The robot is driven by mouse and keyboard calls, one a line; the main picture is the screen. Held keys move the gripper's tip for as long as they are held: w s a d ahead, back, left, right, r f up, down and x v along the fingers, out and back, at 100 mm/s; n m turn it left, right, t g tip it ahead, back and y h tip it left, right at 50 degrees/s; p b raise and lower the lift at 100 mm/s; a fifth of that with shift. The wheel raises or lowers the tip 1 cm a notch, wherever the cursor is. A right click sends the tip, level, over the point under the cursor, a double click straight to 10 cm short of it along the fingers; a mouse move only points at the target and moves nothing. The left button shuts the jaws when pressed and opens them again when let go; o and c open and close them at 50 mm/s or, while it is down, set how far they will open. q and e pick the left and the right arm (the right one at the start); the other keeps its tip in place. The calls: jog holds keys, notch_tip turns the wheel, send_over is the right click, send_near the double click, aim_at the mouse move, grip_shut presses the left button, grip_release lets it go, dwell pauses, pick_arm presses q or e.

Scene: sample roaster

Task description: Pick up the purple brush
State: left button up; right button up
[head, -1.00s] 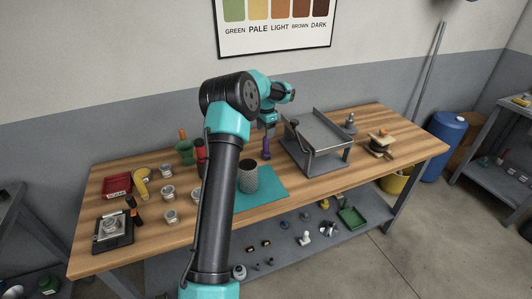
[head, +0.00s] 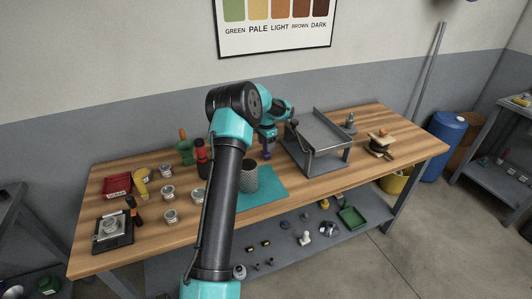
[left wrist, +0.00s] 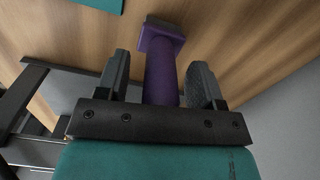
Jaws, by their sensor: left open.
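The purple brush (head: 266,154) stands on the wooden table, just left of the grey metal tray stand. In the left wrist view the brush (left wrist: 161,75) shows a purple handle, a wider square collar and a dark end at the table. My left gripper (head: 267,141) is over the brush from above. In the left wrist view the open fingers of my left gripper (left wrist: 159,80) are on both sides of the handle, with a visible gap on each side. My right gripper is not in view.
The grey tray stand (head: 318,141) is close on the right of the brush. A mesh cup (head: 249,177) stands on a teal mat (head: 272,190) in front. A green cup (head: 184,152) and a red-and-black item (head: 201,160) stand to the left. Several jars are further left.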

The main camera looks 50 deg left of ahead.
pick_arm(q)
jog(key=shift+f, duration=0.3)
jog(key=shift+c, duration=0.2)
jog(key=c, duration=1)
